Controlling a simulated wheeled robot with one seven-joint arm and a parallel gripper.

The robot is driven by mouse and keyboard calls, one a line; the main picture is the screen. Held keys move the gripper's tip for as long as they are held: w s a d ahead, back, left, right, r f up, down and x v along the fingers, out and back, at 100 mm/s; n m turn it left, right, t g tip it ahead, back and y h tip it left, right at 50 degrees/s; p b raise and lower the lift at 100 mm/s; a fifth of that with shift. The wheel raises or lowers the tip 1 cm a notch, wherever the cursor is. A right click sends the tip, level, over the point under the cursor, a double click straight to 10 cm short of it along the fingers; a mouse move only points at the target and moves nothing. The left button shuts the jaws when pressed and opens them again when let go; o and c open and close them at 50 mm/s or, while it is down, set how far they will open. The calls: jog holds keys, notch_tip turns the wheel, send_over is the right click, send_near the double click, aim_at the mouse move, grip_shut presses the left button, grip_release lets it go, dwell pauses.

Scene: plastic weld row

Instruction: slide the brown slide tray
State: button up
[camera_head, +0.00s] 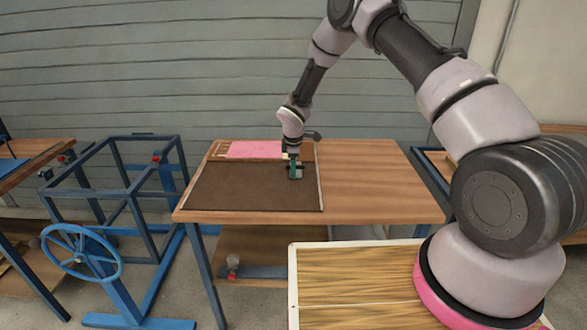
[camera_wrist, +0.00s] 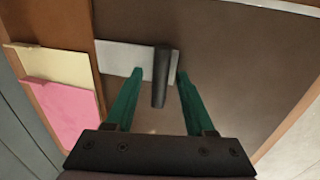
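The brown slide tray (camera_head: 240,190) is a flat dark brown panel in a frame on the wooden table. It also fills much of the wrist view (camera_wrist: 235,75). Near its far right part it has a dark bar handle (camera_wrist: 161,80) on a pale plate (camera_wrist: 115,57). My gripper (camera_head: 295,176) is down over this handle. In the wrist view its green fingers (camera_wrist: 160,75) are open, one on each side of the handle, with a gap visible on both sides. The handle is mostly hidden in the head view.
A pink piece (camera_head: 255,149) lies behind the tray inside the frame, with a pale yellow piece (camera_wrist: 52,66) beside it. The wooden table (camera_head: 375,190) is bare to the right. A blue frame with a handwheel (camera_head: 82,253) stands at left.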

notch_tip(320, 180, up, 11)
jog(key=s, duration=0.2)
jog(key=shift+f, duration=0.2)
dwell(0.4)
jog(key=s+d+r+m+t, duration=0.1)
jog(key=s+d+r+m, duration=0.3)
jog(key=r, duration=0.5)
jog(key=s+d+r+m, duration=0.3)
jog(key=d+r, duration=0.3)
jog(key=r, duration=0.3)
jog(key=s+d+r+m+t, duration=0.1)
jog(key=s+d+r+m, duration=0.3)
jog(key=r, duration=0.6)
jog(key=s+d+r+m+t, duration=0.1)
jog(key=s+d+r+m, duration=0.2)
jog(key=s, duration=0.4)
jog(key=s+d+r+m+t+y, duration=0.1)
jog(key=s+d+r+m, duration=0.1)
jog(key=s, duration=0.6)
jog(key=s+d+r+m+t+y, duration=0.1)
jog(key=s+d+r+m, duration=0.2)
jog(key=s, duration=0.5)
jog(key=r+m, duration=0.1)
jog(key=m, duration=0.1)
jog(key=shift+d+r+m, duration=0.15)
jog(key=shift+d+m, duration=0.15)
jog(key=shift+m, duration=0.1)
